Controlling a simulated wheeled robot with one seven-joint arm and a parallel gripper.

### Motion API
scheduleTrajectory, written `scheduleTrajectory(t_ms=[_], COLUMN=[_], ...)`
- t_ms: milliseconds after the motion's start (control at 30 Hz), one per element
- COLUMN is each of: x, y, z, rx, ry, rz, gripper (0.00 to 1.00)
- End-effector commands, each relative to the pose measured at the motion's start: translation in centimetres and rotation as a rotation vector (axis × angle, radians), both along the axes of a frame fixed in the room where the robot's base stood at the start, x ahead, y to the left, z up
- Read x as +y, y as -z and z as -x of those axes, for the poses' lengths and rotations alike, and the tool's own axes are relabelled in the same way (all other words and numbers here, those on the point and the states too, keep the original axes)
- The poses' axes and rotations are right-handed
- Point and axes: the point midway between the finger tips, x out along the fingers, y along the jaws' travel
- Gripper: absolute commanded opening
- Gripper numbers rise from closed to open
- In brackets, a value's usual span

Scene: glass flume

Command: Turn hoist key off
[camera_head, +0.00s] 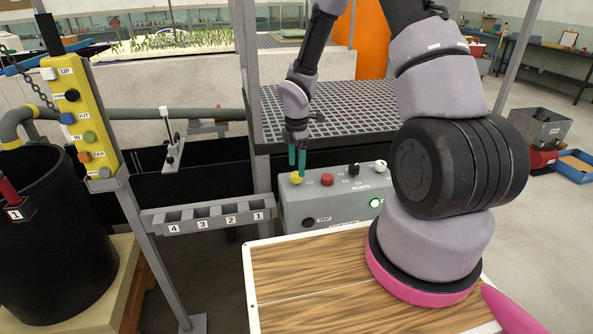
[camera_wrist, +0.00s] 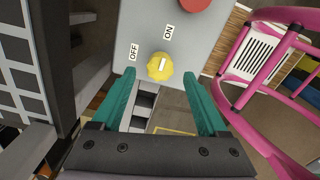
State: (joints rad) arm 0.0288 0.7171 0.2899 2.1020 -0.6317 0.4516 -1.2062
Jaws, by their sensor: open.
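A yellow round knob (camera_wrist: 160,66) sits on the grey control box, beside the labels OFF and ON in the wrist view. Its white mark seems to point toward ON. It also shows in the head view (camera_head: 296,179) at the box's left top edge. No label reading "hoist" is legible beside it. My gripper (camera_head: 297,166) is open, its teal fingers pointing down just above the knob. In the wrist view the fingertips lie on either side of the knob, with gaps; I cannot tell whether they reach its height.
The grey control box (camera_head: 340,205) also carries a red button (camera_head: 327,180), a black knob (camera_head: 354,170), a white knob and a lit green button. A yellow pendant (camera_head: 88,115) stands at left. A numbered rack (camera_head: 208,217) lies left of the box, a wooden board (camera_head: 300,270) in front.

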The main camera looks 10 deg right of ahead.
Motion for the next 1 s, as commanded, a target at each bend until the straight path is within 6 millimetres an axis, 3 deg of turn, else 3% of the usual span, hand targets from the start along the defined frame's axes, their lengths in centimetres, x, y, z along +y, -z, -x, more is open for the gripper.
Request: scheduleTrajectory(t_ms=[200, 533, 567, 733, 767, 1000], x=[0.0, 0.0, 0.0, 0.0, 0.0, 0.0], y=[2.3, 2.6, 2.6, 2.6, 2.6, 2.6], z=[0.0, 0.0, 0.0, 0.0, 0.0, 0.0], rx=[0.000, -0.001, -0.001, -0.001, -0.001, -0.001], ry=[0.000, 0.001, 0.001, 0.001, 0.001, 0.018], rz=[0.000, 0.000, 0.000, 0.000, 0.000, 0.000], gripper=[0.77, 0.77, 0.69, 0.04, 0.00, 0.00])
